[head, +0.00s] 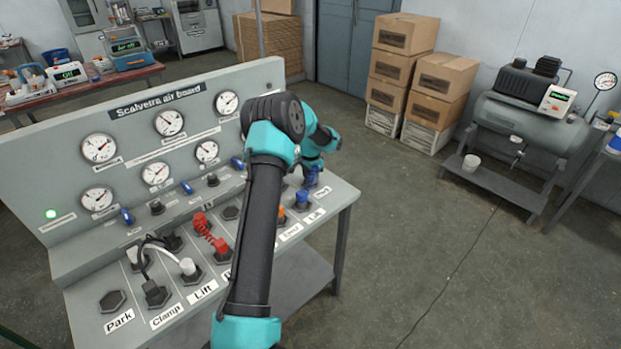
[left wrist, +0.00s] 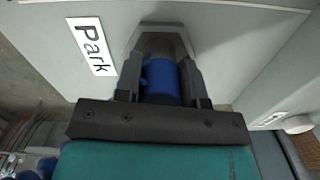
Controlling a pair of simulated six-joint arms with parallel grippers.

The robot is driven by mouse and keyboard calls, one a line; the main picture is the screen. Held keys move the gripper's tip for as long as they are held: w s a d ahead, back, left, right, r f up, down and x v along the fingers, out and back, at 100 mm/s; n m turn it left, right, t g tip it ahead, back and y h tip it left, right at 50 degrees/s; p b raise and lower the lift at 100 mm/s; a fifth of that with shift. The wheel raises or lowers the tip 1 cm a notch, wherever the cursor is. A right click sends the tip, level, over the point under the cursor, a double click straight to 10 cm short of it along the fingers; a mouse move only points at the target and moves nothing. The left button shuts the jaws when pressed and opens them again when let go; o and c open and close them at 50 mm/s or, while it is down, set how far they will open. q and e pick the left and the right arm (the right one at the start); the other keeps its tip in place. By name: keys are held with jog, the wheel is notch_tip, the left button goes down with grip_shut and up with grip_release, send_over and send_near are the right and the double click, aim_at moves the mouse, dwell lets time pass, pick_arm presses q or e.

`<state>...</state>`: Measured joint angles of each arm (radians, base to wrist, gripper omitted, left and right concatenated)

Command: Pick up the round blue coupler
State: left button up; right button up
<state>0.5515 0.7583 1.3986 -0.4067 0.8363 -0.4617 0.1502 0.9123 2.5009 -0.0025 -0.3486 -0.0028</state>
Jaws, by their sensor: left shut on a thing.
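The round blue coupler (head: 311,178) is at the right end of the air board's sloped desk (head: 345,194), by the far label reading Park. In the left wrist view the blue coupler (left wrist: 161,80) sits between the two dark fingers. My left gripper (left wrist: 161,88) is shut on it, with a finger against each side. In the head view the left gripper (head: 312,166) is small and partly hidden by its own wrist. The coupler's lower end is hard to see, so I cannot tell whether it is seated or lifted. My right gripper is not in view.
The gauge panel (head: 130,150) rises behind. Open floor (head: 420,260) lies to the right, before a compressor (head: 525,115).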

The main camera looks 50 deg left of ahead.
pick_arm(q)
jog(key=shift+c, duration=1)
notch_tip(320, 180, up, 10)
jog(key=shift+r, duration=0.1)
